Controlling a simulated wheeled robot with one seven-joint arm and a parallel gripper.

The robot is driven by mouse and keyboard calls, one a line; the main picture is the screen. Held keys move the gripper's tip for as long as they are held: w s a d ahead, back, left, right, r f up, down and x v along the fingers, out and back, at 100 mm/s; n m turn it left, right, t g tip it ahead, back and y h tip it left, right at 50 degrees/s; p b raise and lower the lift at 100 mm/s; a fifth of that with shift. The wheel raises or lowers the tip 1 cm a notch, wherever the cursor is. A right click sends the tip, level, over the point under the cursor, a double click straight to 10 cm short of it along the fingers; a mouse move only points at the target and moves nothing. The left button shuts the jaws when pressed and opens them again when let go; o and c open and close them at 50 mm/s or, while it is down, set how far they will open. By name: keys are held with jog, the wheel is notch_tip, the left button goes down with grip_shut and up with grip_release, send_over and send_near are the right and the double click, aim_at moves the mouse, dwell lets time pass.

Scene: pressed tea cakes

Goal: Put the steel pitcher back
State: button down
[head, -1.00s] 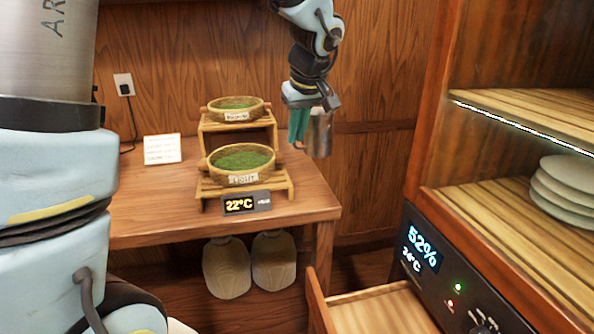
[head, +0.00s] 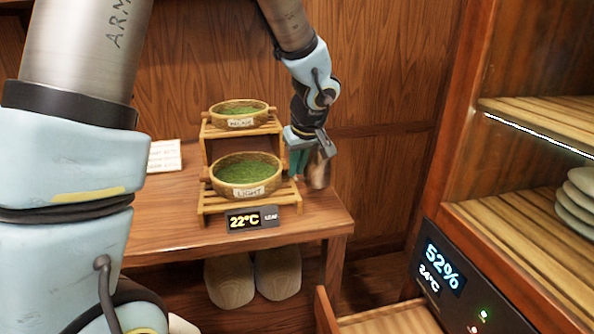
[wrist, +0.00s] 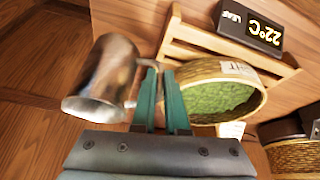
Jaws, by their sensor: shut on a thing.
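The steel pitcher (wrist: 103,80) is a shiny metal cup with a handle. In the wrist view my gripper (wrist: 163,80) is shut on its handle, and the pitcher hangs to the left of the fingers. In the head view my gripper (head: 303,162) is at the right end of the wooden table, beside the two-step stand. The pitcher (head: 319,172) shows there partly behind my gripper, close to the table's right edge. I cannot tell whether its base touches the table.
A wooden stand (head: 217,201) holds a lower basket of green leaves (head: 246,174) and an upper one (head: 239,115). A 22°C display (head: 252,219) stands in front. At right are a shelf cabinet (head: 470,180) and an open drawer (head: 390,320).

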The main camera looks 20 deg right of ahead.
jog(key=shift+f, duration=0.6)
jog(key=shift+f+b, duration=0.25)
jog(key=shift+b, duration=0.05)
jog(key=c, duration=0.9)
grip_release()
jog(key=shift+r, duration=0.1)
jog(key=shift+c, duration=0.2)
jog(key=shift+r, duration=0.1)
jog(key=shift+r+p, duration=0.25)
jog(key=shift+p, duration=0.15)
jog(key=b+v, duration=0.1)
jog(key=v, duration=1.1)
jog(key=s+a+f+g, duration=0.1)
jog(key=a+f, duration=0.3)
jog(key=a, duration=0.5)
jog(key=s+a+f+m+g, duration=0.1)
jog(key=a+f, duration=0.3)
jog(key=a, duration=0.6)
jog(key=s+a+f+m+g, duration=0.1)
jog(key=a+f, duration=0.3)
jog(key=a, duration=0.6)
jog(key=shift+s+a, duration=0.15)
jog(key=shift+a, duration=0.05)
